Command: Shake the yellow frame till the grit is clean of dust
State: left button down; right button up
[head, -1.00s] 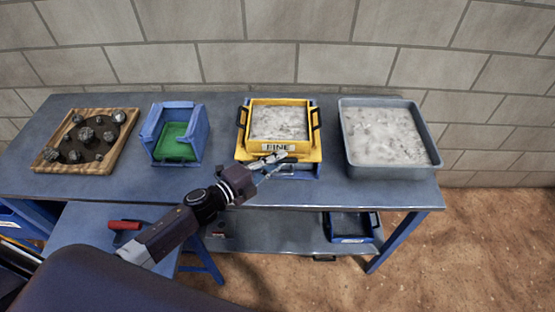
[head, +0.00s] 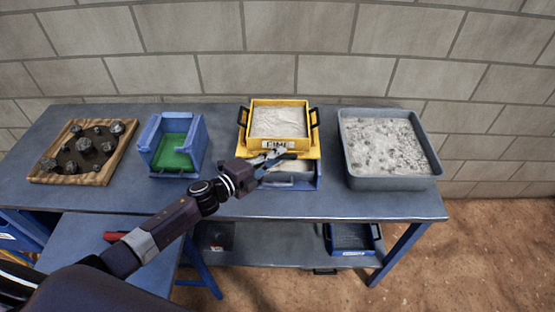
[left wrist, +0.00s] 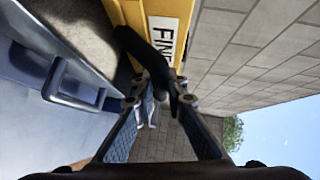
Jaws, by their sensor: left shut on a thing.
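The yellow frame (head: 314,147), labelled FINE, holds pale, fairly smooth-looking material (head: 277,122) and has black side handles. It sits over a blue tray (head: 291,185), whose front shows with pale powder in it. My left gripper (head: 266,158) is at the frame's front side, below the label. In the left wrist view the yellow frame (left wrist: 133,12) is at the top, and my fingers (left wrist: 165,95) are shut on its black front handle (left wrist: 150,55). How much dust is left in the grit cannot be told. My right gripper is not in view.
A grey tray (head: 437,165) of lumpy pale material stands to the right. A blue bin with a green floor (head: 174,150) and a wooden tray of dark rocks (head: 62,178) stand to the left. A brick wall (head: 300,60) rises behind the table (head: 225,130).

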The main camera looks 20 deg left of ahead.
pick_arm(q)
jog(key=c, duration=1.9)
grip_release()
jog(key=shift+f, duration=0.1)
jog(key=shift+c, duration=0.2)
jog(key=shift+s+a, duration=0.1)
jog(key=v, duration=1.1)
jog(key=shift+s+a, duration=0.2)
jog(key=shift+s, duration=0.15)
